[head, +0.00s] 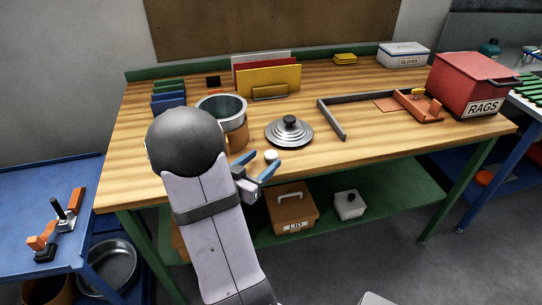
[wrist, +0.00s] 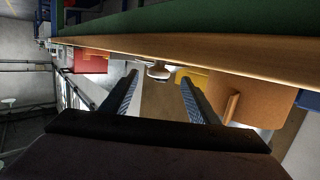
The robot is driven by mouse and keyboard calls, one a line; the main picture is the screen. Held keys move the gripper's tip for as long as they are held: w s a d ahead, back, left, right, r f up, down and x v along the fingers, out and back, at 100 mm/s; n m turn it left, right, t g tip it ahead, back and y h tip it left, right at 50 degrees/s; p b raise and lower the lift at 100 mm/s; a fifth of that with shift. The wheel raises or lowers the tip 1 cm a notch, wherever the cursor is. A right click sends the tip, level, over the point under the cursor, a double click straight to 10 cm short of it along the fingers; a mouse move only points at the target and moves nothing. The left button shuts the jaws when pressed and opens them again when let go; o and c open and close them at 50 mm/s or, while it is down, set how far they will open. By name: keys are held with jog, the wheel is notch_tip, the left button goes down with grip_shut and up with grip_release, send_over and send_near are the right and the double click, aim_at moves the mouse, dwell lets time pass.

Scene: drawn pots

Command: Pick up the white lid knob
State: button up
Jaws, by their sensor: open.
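The white lid knob (head: 271,155) is a small round piece near the front edge of the wooden table, in front of the silver lid. In the wrist view the knob (wrist: 158,70) shows between the two fingers, near the tips; I cannot tell whether it lies between them or beyond. My gripper (head: 264,164) is open, its blue fingers just in front of the knob at the table edge. The fingers also show in the wrist view (wrist: 159,86), apart and holding nothing. The silver lid (head: 304,135) has a black knob (head: 290,121) on top.
A steel pot (head: 234,106) stands left of the lid, close behind my arm. A grey metal bar (head: 332,120) and an orange fixture (head: 418,105) lie right. A red RAGS box (head: 466,82) is at the right end. The front table strip right of the knob is clear.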

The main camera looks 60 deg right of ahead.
aim_at(267, 159)
jog(key=shift+s+d+f+p, duration=0.15)
jog(key=shift+d+f, duration=0.1)
jog(key=shift+d, duration=0.6)
jog(key=shift+w+d+f+p, duration=0.1)
jog(key=shift+d+f+p, duration=0.1)
jog(key=shift+d, duration=0.65)
jog(key=shift+s+d+f+p, duration=0.15)
jog(key=shift+d+f, duration=0.1)
jog(key=shift+d, duration=0.6)
jog(key=shift+w, duration=0.1)
jog(key=shift+c, duration=0.2)
jog(key=c, duration=1.1)
